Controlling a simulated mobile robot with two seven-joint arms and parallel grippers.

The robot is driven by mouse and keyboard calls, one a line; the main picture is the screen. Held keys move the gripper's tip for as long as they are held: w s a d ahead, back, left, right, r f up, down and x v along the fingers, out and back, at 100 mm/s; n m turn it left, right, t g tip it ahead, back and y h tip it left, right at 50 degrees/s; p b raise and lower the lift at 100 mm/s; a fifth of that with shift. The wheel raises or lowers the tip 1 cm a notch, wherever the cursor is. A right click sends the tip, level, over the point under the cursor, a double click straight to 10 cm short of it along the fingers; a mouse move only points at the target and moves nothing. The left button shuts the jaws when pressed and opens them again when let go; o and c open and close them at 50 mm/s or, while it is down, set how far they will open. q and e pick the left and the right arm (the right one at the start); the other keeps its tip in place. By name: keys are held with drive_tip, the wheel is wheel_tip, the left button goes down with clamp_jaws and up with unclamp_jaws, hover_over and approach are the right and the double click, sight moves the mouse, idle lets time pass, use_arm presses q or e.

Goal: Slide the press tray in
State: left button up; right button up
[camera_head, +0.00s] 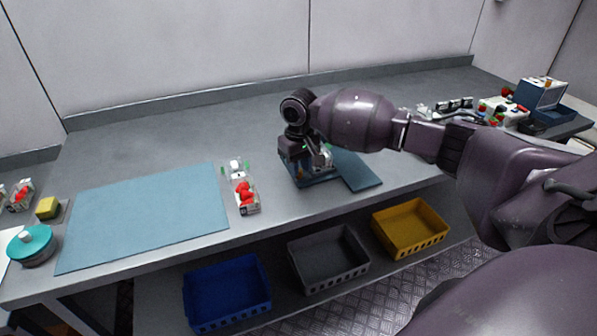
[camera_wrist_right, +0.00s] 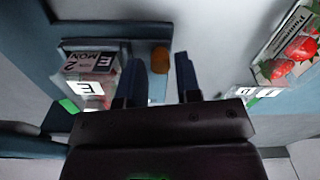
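The press (camera_head: 288,150), a dark blue unit, stands near the front edge of the grey table, partly hidden by my right gripper. Its blue tray (camera_head: 318,181) juts toward the front; the tray also shows in the right wrist view (camera_wrist_right: 128,50). An orange-brown knob (camera_wrist_right: 159,60) sits on the tray. My right gripper (camera_wrist_right: 159,60) is open, its two dark fingertips on either side of the knob with gaps visible. A clear labelled box (camera_wrist_right: 88,75) lies on the tray beside the left finger. My left gripper is not in view.
A flat blue panel (camera_head: 358,172) lies right of the press. A strawberry punnet (camera_head: 246,196) stands to its left, beside a large blue mat (camera_head: 145,215). Blue (camera_head: 227,290), grey (camera_head: 328,258) and yellow (camera_head: 409,228) crates sit below the front edge. Berry items and boxes crowd the far right.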

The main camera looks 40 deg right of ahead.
drive_tip(key=shift+f, duration=0.85)
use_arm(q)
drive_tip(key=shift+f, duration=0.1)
use_arm(e)
clamp_jaws()
drive_tip(key=d+r+p, duration=0.1)
drive_tip(key=p, duration=0.1)
drive_tip(key=d+r+p, duration=0.1)
drive_tip(key=d+p, duration=0.1)
drive_tip(key=p, duration=0.1)
drive_tip(key=shift+w+r, duration=0.2)
drive_tip(key=shift+s+d+f+p, duration=0.25)
drive_tip(key=shift+d+p, duration=0.15)
drive_tip(key=shift+p, duration=0.6)
drive_tip(key=shift+d+f+p, duration=0.2)
drive_tip(key=shift+p, duration=0.1)
drive_tip(key=shift+s+d+f, duration=0.2)
drive_tip(key=shift+s+f, duration=0.05)
drive_tip(key=shift+f, duration=0.15)
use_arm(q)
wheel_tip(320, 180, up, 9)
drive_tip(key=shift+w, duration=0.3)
use_arm(e)
drive_tip(key=shift+s+f, duration=0.1)
drive_tip(key=shift+f, duration=0.05)
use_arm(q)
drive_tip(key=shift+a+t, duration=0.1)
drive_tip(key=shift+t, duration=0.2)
